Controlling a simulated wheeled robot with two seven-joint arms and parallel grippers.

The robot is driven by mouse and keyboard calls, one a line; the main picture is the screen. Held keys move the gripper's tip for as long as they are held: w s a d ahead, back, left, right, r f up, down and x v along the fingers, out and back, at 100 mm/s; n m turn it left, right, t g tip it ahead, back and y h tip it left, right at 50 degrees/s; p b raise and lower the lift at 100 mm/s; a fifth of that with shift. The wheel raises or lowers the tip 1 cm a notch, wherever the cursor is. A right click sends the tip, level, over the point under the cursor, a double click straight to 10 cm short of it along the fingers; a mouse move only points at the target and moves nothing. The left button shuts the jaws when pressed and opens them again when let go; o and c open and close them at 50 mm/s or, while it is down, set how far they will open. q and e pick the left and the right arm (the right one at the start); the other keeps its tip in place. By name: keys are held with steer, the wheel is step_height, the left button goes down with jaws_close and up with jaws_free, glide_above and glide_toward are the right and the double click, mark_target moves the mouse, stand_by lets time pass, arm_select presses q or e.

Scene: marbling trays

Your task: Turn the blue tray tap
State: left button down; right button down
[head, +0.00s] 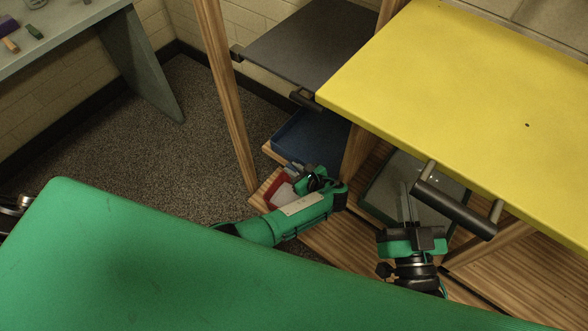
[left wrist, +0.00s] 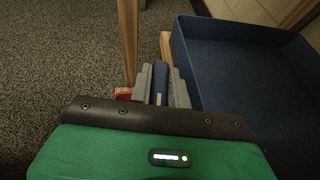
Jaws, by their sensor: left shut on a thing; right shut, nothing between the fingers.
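The blue tray (head: 300,128) sits on the wooden rack under a dark grey panel. It fills the right side of the left wrist view (left wrist: 245,50). My left gripper (head: 294,168) is beside the tray's near left side. In the left wrist view its grey fingers are shut on a narrow dark-blue piece (left wrist: 160,75), which looks like the tap's handle. The tap's body and spout are hidden by the gripper. My right gripper (head: 405,190) is shut and empty, above a green-rimmed grey tray (head: 375,203) at the right.
A red-rimmed tray (head: 270,196) is just left of my left gripper. A yellow panel (head: 450,90) with a black bar handle (head: 455,208) overhangs the right side. A wooden post (head: 226,95) stands left of the blue tray. Carpeted floor (head: 160,150) at the left is clear.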

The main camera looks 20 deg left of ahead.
arm_select(q)
steer(key=shift+n+g+y, duration=0.3)
arm_select(e)
steer(key=shift+d+r, duration=0.1)
steer(key=shift+r, duration=0.15)
arm_select(q)
steer(key=c, duration=1.6)
jaws_free()
